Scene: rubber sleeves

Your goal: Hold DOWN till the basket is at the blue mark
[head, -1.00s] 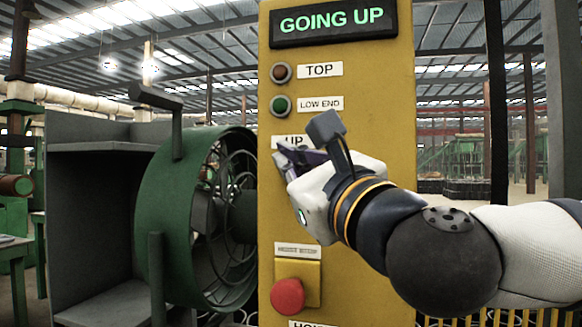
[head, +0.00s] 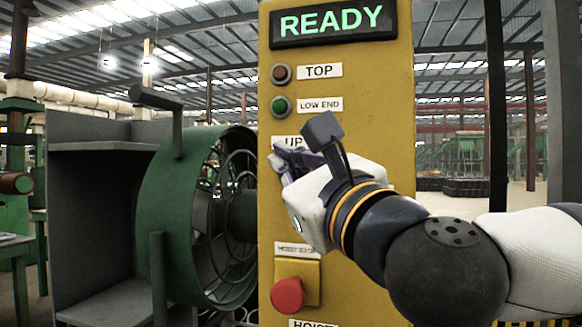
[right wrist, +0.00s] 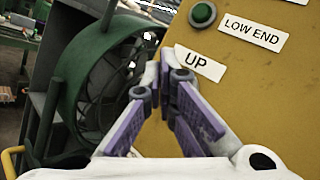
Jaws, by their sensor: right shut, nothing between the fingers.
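The yellow control panel (head: 375,120) stands in the middle of the head view. Its display (head: 333,22) reads READY in green letters. The UP label (head: 290,141) is partly covered by my right gripper (head: 279,160), which is shut and empty in front of the panel just below that label. In the right wrist view the gripper's purple-padded fingers (right wrist: 166,85) meet at the tips, left of and below the UP label (right wrist: 200,64). Whether the fingertips touch the panel, I cannot tell. No DOWN button, basket or blue mark shows. My left gripper is not in view.
A red stop button (head: 287,295) sits low on the panel. A TOP lamp (head: 281,73) and a green LOW END lamp (head: 281,105) are above. A green fan (head: 165,220) stands close on the left, beside a grey cabinet (head: 90,220).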

